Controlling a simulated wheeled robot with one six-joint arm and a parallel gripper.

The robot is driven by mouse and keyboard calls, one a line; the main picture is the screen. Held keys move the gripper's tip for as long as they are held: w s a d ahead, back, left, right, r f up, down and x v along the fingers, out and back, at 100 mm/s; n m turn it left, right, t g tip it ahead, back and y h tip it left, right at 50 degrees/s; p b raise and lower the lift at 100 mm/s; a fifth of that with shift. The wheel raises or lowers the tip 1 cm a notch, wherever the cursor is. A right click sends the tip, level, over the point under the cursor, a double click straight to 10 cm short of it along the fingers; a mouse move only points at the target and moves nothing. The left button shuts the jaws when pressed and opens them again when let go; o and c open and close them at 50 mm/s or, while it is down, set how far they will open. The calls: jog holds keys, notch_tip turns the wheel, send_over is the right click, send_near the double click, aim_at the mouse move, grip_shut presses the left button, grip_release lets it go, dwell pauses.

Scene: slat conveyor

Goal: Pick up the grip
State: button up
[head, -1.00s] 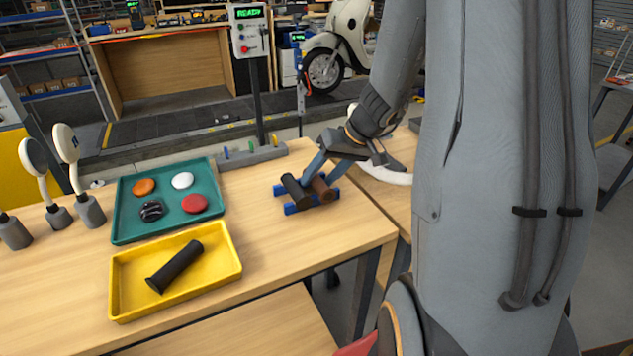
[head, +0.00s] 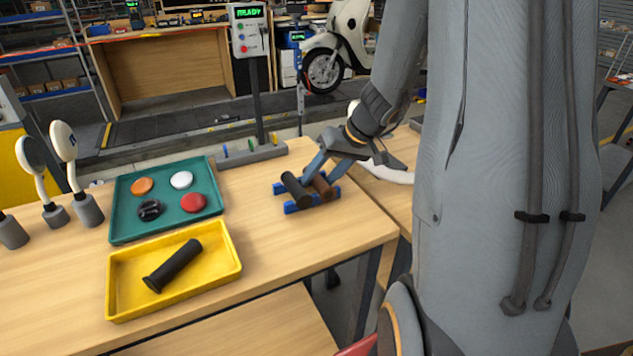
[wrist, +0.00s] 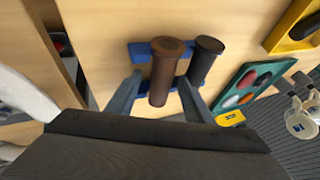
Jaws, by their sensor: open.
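A brown grip (head: 323,186) and a dark grip (head: 296,189) lie side by side on a blue holder (head: 291,209) on the table. My gripper (head: 324,170) is open over the brown grip. In the wrist view, my gripper (wrist: 160,80) has one finger on each side of the brown grip (wrist: 164,75); I cannot tell whether they touch it. The dark grip (wrist: 206,60) is just right of the right finger there. Another black grip (head: 173,265) lies in a yellow tray (head: 120,306).
A teal tray (head: 122,228) with several round caps stands behind the yellow tray. Round mirrors (head: 63,142) stand at the left. A post with a control box (head: 250,38) rises behind the holder. The table is clear between trays and holder.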

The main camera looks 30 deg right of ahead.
aim_at(321, 177)
dwell(0.3)
jog(key=c, duration=1.1)
jog(key=shift+c, duration=0.2)
jog(key=shift+r+p, duration=0.2)
jog(key=shift+p, duration=0.35)
notch_tip(321, 177, up, 10)
jog(key=b, duration=0.1)
jog(key=o, duration=0.5)
jog(key=c, duration=0.4)
